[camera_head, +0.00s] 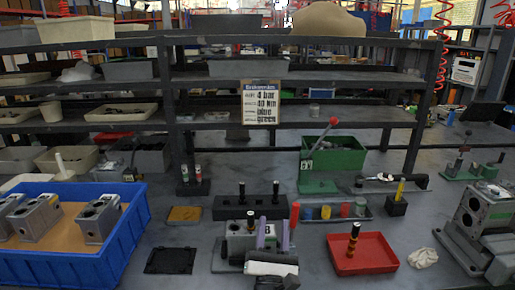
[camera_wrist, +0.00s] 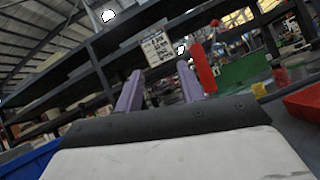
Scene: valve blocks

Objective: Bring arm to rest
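My gripper (camera_head: 273,222) is at the front middle of the bench in the head view, with its two purple fingers pointing up and away. In the wrist view my gripper (camera_wrist: 160,68) shows both fingers spread apart with nothing between them, so it is open and empty. A grey valve block (camera_head: 238,240) stands on a fixture just behind and left of my gripper, partly hidden by it. I cannot tell whether they touch. Several grey valve blocks (camera_head: 97,219) sit in a blue crate (camera_head: 128,232) at the left.
A red tray (camera_head: 372,262) with a black-handled tool stands right of my gripper. Behind are a black block with upright plugs (camera_head: 229,207), a red cylinder (camera_head: 294,214) and a green bin (camera_head: 345,152). A large valve assembly (camera_head: 480,222) stands far right. Dark shelving (camera_head: 166,100) rises behind.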

